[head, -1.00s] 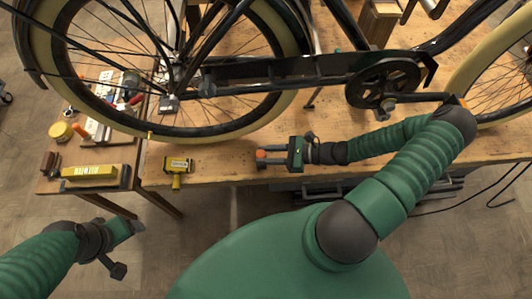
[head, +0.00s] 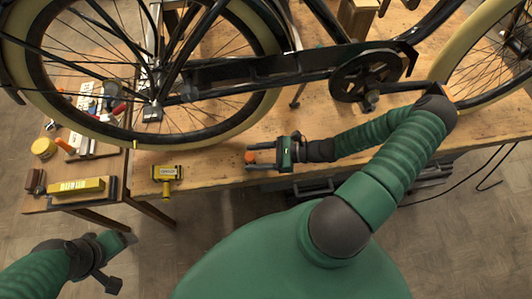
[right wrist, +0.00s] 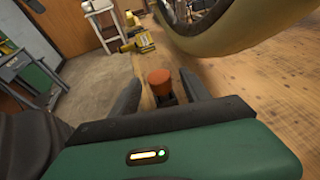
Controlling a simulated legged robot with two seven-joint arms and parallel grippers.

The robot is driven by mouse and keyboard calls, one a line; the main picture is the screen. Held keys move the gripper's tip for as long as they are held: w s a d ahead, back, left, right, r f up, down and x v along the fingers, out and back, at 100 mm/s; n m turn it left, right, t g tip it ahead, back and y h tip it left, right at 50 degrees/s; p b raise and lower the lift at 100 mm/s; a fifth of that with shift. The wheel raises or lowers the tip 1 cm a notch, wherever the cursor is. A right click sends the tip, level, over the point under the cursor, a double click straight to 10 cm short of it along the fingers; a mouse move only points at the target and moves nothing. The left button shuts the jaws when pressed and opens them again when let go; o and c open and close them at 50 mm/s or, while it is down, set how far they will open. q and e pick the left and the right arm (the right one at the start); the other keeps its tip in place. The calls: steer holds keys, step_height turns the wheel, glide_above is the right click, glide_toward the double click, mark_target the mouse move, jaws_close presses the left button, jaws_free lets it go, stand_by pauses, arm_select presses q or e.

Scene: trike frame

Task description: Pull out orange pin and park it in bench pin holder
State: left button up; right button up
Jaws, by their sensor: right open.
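The orange pin (head: 250,157) shows its round head near the front edge of the workbench (head: 215,178). In the right wrist view the orange head (right wrist: 160,78) sits above a dark base, between the two fingers. My right gripper (head: 257,157) is open around the pin, a finger on each side; in the wrist view a gap shows beside the head. My left gripper (head: 122,262) hangs at the lower left over the floor, away from the bench; its fingers are unclear.
A side table at left holds a yellow box (head: 78,187), a yellow round tub (head: 43,148) and tools. Bare bench lies between the yellow block and the pin.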

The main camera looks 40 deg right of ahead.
steer(key=v, duration=1.7)
steer(key=shift+b, duration=0.45)
steer(key=shift+f, duration=0.1)
